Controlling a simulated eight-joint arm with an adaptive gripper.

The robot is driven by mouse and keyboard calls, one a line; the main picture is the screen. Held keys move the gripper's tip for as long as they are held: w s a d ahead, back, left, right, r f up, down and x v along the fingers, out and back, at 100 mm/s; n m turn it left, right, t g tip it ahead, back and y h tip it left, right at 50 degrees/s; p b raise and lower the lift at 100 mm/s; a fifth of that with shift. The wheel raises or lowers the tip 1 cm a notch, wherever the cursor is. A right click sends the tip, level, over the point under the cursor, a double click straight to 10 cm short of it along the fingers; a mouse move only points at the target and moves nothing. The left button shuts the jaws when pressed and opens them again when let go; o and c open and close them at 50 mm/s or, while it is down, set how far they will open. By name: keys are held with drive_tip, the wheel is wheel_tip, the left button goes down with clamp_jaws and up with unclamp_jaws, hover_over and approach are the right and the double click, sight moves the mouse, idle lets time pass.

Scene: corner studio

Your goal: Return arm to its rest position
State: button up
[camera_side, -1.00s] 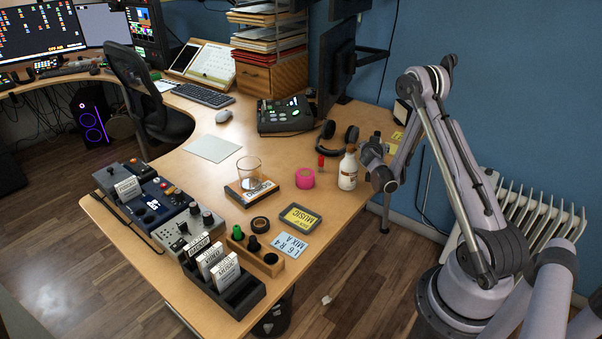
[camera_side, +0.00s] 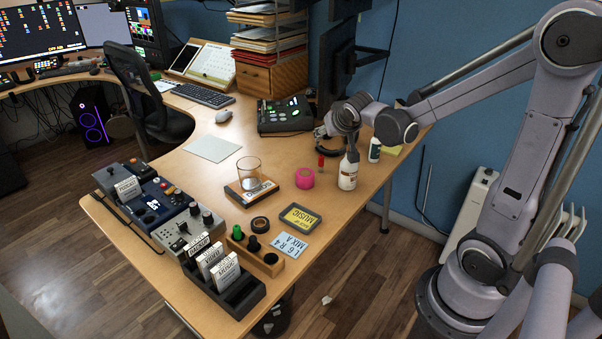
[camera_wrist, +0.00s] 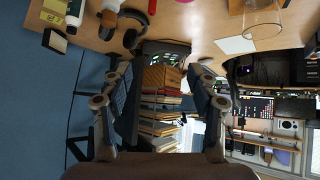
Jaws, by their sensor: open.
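My gripper (camera_side: 328,127) is held above the desk's right end, in front of the dark monitor and over the headphones. In the wrist view its two fingers (camera_wrist: 161,80) are spread wide with nothing between them. My arm reaches leftward over the desk from its base at the right. In the side view the upper part of a white bottle (camera_side: 348,172) is close below my wrist. A smaller white bottle (camera_side: 375,149) stands right of it.
The wooden desk (camera_side: 205,165) holds a glass (camera_side: 249,172), pink tape (camera_side: 305,178), headphones (camera_side: 327,145), a control box (camera_side: 285,115) and several devices along the front left. The monitor (camera_side: 336,55) and paper shelves (camera_side: 268,40) stand behind. A radiator (camera_side: 474,205) is by the blue wall.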

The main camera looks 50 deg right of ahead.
drive_tip(key=s+a+n+y, duration=0.3)
drive_tip(key=s+a, duration=0.3)
drive_tip(key=a, duration=0.4)
drive_tip(key=s+a+n+y, duration=0.3)
drive_tip(key=s+a, duration=0.4)
drive_tip(key=a, duration=0.4)
drive_tip(key=shift+a+r+n, duration=0.2)
drive_tip(key=shift+r+n, duration=0.2)
drive_tip(key=shift+n, duration=0.2)
